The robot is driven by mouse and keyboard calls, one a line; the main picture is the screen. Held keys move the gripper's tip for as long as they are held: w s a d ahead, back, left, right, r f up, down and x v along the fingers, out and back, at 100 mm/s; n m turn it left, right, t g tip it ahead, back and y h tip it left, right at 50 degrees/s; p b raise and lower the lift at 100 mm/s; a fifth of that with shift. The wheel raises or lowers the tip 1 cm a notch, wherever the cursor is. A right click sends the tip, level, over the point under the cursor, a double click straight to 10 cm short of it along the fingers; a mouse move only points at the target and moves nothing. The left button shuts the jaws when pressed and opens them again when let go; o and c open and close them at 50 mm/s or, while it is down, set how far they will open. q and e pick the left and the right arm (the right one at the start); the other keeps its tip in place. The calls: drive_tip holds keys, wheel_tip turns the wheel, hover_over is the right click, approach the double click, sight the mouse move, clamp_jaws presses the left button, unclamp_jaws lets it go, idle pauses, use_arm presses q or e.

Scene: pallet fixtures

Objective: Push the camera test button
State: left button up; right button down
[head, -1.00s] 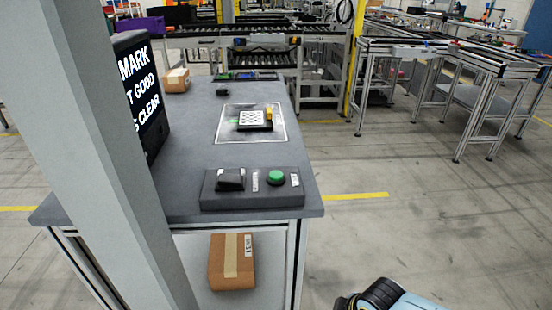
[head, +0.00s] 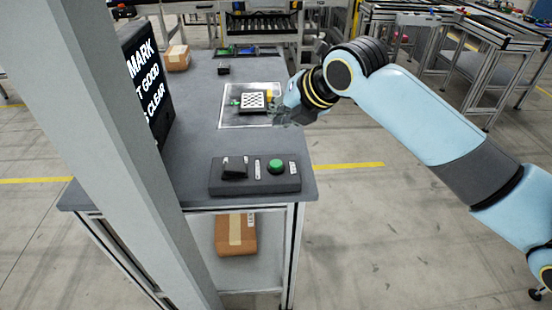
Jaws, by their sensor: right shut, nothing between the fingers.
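A black control box (head: 215,180) lies near the front edge of the grey bench. It carries a round green button (head: 276,166) on its right side and a black rocker-like switch (head: 235,167) on its left, with small white labels between them. My right gripper (head: 276,119) is behind the box, above the right side of the bench, beside the checkered target. It is shut and empty, and its fingertips are small and partly blurred against the bench. It is apart from the button. My left gripper is not in view.
A checkered target (head: 253,101) sits on a white-framed plate (head: 232,122). A black screen (head: 145,85) with white text stands at left, partly behind a grey post (head: 95,130). A cardboard box (head: 177,58) is at the back; another (head: 235,238) lies on the lower shelf.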

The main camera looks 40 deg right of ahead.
drive_tip(key=shift+f, duration=0.15)
drive_tip(key=b, duration=0.7)
hover_over(279, 162)
wheel_tip(279, 162, down, 7)
drive_tip(key=shift+r, duration=0.1)
drive_tip(key=shift+f+b, duration=0.45)
drive_tip(key=shift+f, duration=0.4)
drive_tip(key=shift+f, duration=0.1)
idle(0.4)
drive_tip(key=shift+f, duration=0.35)
drive_tip(key=shift+f+b, duration=0.4)
drive_tip(key=shift+f, duration=0.15)
idle(0.6)
drive_tip(key=shift+r, duration=0.1)
drive_tip(key=shift+r+p, duration=0.9)
drive_tip(key=shift+p, duration=0.1)
